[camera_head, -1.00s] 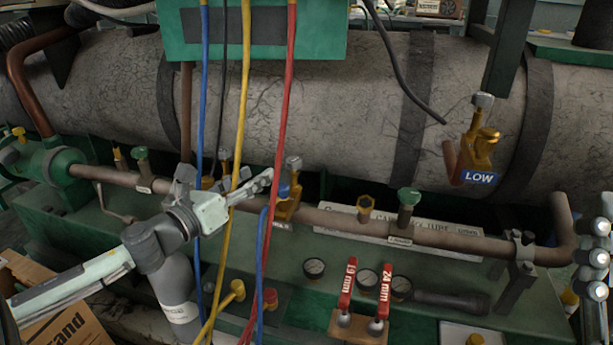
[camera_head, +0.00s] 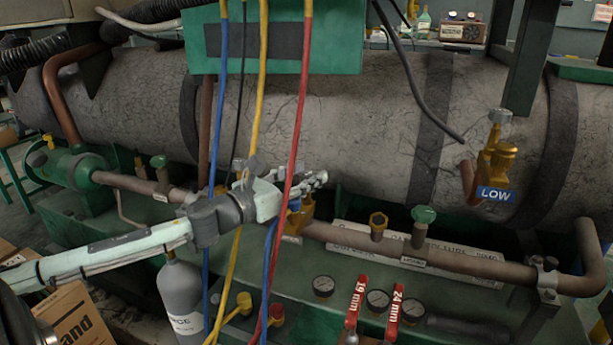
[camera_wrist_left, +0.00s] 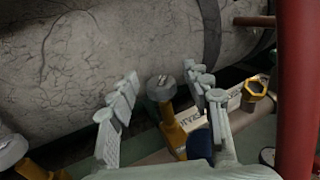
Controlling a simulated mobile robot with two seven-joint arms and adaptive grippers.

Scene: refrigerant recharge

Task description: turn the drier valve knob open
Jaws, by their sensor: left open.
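I cannot read a label naming the drier valve. A grey valve knob (camera_wrist_left: 161,88) on a brass stem stands upright between the fingers of my left gripper (camera_wrist_left: 162,84) in the left wrist view. The fingers are open, one on each side, with gaps visible. In the head view, my left gripper (camera_head: 283,179) reaches over the pipe. The brass valve body (camera_head: 299,217) shows below the fingers, while its knob is largely hidden among them. My right gripper is not in view.
Blue, yellow and red hoses (camera_head: 295,130) hang in front of my left arm. A second grey knob (camera_wrist_left: 12,150) stands left of my fingers. A brass hex fitting (camera_wrist_left: 255,89) and a green-capped valve (camera_head: 424,214) stand to the right. The large tank (camera_head: 345,120) is behind.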

